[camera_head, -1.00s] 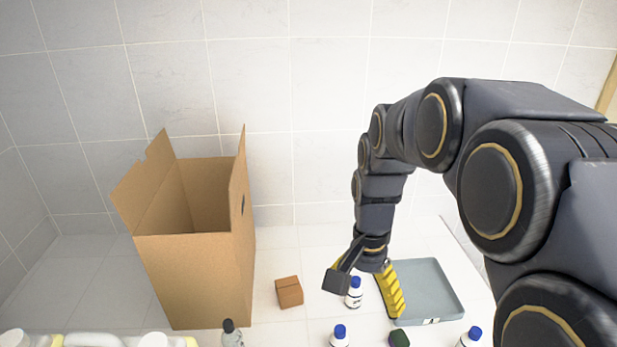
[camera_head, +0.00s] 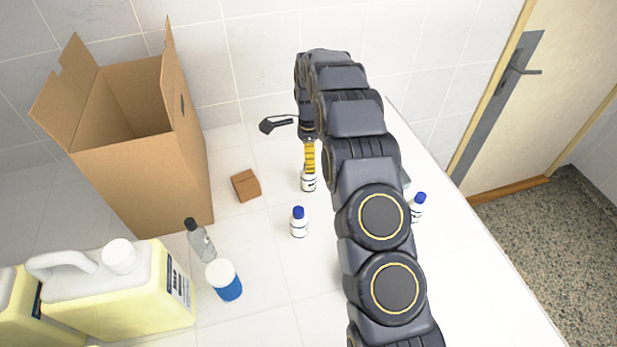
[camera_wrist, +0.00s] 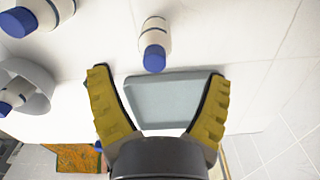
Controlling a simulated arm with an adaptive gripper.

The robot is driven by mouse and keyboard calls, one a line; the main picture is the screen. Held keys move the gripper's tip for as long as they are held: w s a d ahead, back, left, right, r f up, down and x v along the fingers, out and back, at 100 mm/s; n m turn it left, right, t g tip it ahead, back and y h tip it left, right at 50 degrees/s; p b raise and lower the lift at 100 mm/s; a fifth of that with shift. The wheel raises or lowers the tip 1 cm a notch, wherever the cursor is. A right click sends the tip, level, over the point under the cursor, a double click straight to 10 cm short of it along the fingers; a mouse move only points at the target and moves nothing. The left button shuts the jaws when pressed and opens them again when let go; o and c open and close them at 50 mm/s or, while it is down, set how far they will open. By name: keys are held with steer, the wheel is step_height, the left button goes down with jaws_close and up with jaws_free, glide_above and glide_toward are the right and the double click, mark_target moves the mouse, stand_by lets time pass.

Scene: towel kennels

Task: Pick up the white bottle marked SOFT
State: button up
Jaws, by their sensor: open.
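Several white bottles with blue caps stand on the white table, and I cannot read SOFT on any of them. One bottle (camera_head: 308,184) is at the back, its top hidden by a yellow finger of my gripper (camera_head: 287,148). Another bottle (camera_head: 299,226) stands in front of it, and a third bottle (camera_head: 416,211) is right of my arm. In the wrist view my gripper (camera_wrist: 157,75) is open and empty. A white bottle (camera_wrist: 156,33) shows beyond and between the fingertips. Other bottles (camera_wrist: 45,14) (camera_wrist: 10,98) are at the left; the lower one is beside or inside a grey ring-like thing.
A tall open cardboard box (camera_head: 145,178) and a small brown box (camera_head: 246,185) are left of my gripper. Yellow jugs (camera_head: 120,300), a clear bottle (camera_head: 200,242) and a blue-white tub (camera_head: 224,280) stand front left. A grey tray (camera_wrist: 165,100) is mostly hidden by my arm in the head view.

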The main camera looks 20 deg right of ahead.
mark_target(309, 177)
steer(key=f, duration=0.5)
steer(key=shift+s+a+f, duration=0.1)
steer(key=shift+s+f, duration=0.25)
steer(key=shift+f, duration=0.05)
steer(key=c, duration=1.2)
